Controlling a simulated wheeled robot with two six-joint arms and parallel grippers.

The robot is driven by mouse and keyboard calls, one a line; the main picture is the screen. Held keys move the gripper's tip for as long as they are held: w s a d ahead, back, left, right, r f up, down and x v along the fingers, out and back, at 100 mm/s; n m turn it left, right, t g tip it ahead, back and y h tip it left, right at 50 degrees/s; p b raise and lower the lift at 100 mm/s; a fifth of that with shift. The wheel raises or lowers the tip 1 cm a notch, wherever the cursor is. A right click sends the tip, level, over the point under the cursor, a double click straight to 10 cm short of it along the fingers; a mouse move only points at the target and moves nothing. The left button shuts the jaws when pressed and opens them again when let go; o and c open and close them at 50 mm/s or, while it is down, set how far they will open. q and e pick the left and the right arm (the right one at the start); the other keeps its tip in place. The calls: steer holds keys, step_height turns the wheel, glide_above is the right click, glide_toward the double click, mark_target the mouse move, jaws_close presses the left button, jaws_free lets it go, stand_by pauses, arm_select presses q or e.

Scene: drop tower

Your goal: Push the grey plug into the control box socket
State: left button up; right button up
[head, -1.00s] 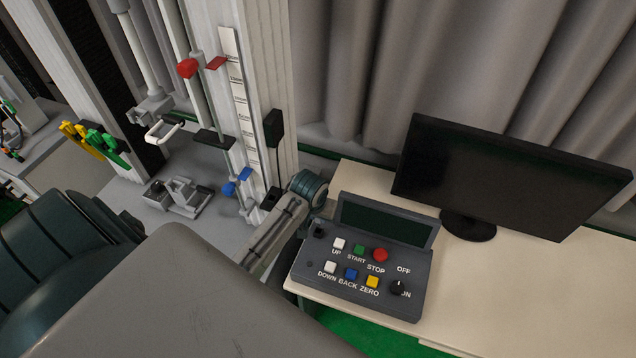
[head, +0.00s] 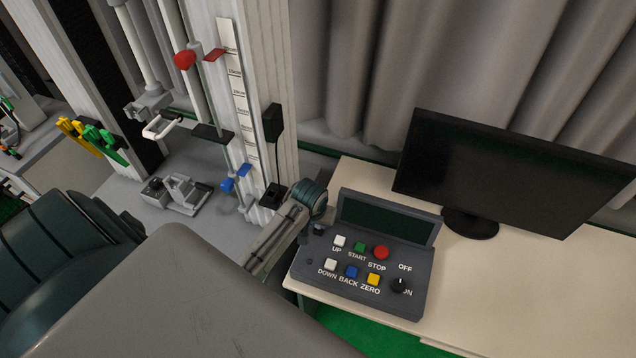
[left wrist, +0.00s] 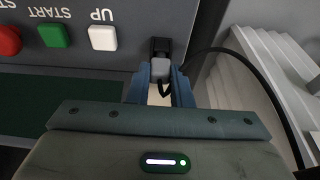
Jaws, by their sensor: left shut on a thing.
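The dark control box (head: 385,300) sits on the cream table, and its colored buttons also show in the left wrist view. My left gripper (left wrist: 160,88) is shut on the grey plug (left wrist: 160,69) at the box's edge beside the white UP button. The black socket (left wrist: 160,46) lies directly in line ahead of the plug, and the two look close together or touching. I cannot tell how deep the plug sits. In the head view my left wrist is over the box's left corner, and the plug is hidden. My right gripper is not in view.
A black monitor (head: 510,185) stands behind the box. The drop tower column (head: 262,60) rises left of it, with a black unit (head: 272,123) on its side. A black cable (left wrist: 270,80) curves past the gripper on the right. The table's right side is clear.

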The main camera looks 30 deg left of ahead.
arm_select(q)
steer(key=shift+f, duration=0.1)
stand_by(0.4)
steer(key=o, duration=0.9)
steer(key=b+v, duration=0.2)
steer(key=v, duration=0.8)
steer(key=shift+s+r, duration=0.1)
steer(key=shift+r, duration=0.25)
